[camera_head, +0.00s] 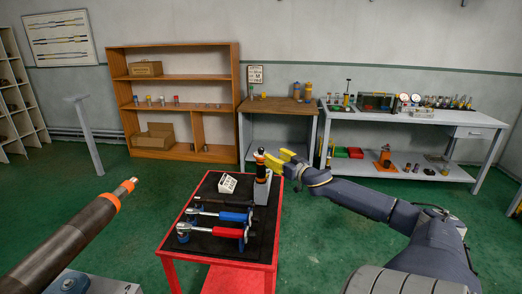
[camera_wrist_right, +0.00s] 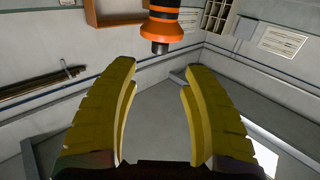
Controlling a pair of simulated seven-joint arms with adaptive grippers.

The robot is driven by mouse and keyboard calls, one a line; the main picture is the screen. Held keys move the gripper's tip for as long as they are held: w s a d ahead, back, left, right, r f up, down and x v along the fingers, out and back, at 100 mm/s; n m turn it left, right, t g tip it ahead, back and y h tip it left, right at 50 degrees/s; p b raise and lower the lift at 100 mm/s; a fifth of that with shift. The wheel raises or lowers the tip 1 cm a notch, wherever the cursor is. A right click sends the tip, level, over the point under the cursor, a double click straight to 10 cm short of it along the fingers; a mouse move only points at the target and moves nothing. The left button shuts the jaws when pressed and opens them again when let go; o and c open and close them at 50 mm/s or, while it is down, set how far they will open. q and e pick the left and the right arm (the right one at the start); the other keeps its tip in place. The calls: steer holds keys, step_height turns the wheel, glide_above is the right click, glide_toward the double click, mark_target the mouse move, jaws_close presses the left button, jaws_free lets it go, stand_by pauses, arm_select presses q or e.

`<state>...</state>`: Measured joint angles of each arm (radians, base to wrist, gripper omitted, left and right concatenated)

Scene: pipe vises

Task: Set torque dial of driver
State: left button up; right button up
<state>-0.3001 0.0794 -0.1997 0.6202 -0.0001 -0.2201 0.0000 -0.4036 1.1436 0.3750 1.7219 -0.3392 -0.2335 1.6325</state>
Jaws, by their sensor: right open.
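The driver (camera_head: 260,158), black with an orange band, stands upright in a grey holder (camera_head: 262,187) at the back right of the red table. In the right wrist view an orange and black part (camera_wrist_right: 166,26), which looks like the driver's, shows at the top centre. My right gripper (camera_head: 276,160) has yellow fingers and is just right of the driver in the head view. The right wrist view shows the fingers (camera_wrist_right: 159,80) spread, with nothing between them; the orange part lies past their tips. I cannot read any dial marking. My left gripper is not in view.
The red table (camera_head: 168,247) has a black top with a blue-handled tool (camera_head: 228,216), a red-handled tool (camera_head: 222,232), and a white marked block (camera_head: 228,183). A dark pipe (camera_head: 62,239) with an orange ring juts in from the left. Shelves and benches stand behind.

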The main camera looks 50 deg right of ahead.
mark_target(263, 150)
steer(key=shift+x, duration=4.7)
jaws_close()
